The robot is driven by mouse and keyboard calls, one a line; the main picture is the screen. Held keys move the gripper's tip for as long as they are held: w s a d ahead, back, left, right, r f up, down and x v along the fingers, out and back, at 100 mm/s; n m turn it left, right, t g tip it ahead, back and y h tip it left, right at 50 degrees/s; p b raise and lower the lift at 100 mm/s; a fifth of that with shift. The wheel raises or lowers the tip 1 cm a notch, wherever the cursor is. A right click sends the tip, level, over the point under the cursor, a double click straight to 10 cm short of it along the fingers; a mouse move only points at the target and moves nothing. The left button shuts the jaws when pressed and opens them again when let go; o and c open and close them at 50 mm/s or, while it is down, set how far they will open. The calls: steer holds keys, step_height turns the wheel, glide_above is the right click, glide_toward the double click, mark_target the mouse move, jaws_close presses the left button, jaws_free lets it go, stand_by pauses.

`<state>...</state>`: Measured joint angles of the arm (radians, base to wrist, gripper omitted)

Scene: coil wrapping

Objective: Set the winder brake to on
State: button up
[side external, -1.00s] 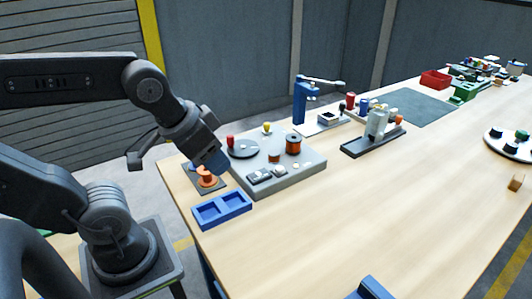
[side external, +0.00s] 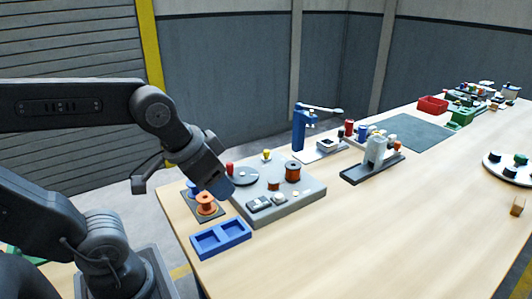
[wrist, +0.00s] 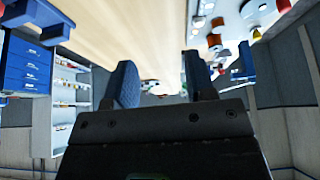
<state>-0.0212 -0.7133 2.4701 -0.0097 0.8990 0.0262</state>
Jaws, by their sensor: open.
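The winder (side external: 310,199) is a light grey base on the near left of the table. It carries a dark disc (side external: 243,177) with a red knob (side external: 230,168), a copper-coloured spool (side external: 292,171), a yellow knob (side external: 266,154) and small switch-like parts (side external: 259,203) along its front. I cannot tell which part is the brake or how it is set. My gripper (side external: 222,189) is above the winder's left edge, beside the disc, and hides that corner. In the wrist view my gripper (wrist: 160,82) shows two blue fingers apart, with nothing between them.
A blue two-compartment tray (side external: 221,238) lies in front of the winder. An orange spool (side external: 205,204) stands on a dark mat left of it. A blue post with a lever (side external: 299,128) and a grey fixture (side external: 376,155) stand behind and right.

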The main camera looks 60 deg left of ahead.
steer(key=w+a+r, duration=0.2)
steer(key=w+a, duration=0.3)
steer(key=w, duration=0.4)
steer(key=g, duration=0.1)
glide_above(266, 151)
steer(key=s, duration=0.5)
step_height(266, 151, down, 6)
steer(key=x, duration=1.4)
steer(key=shift+s+a, duration=0.1)
jaws_close()
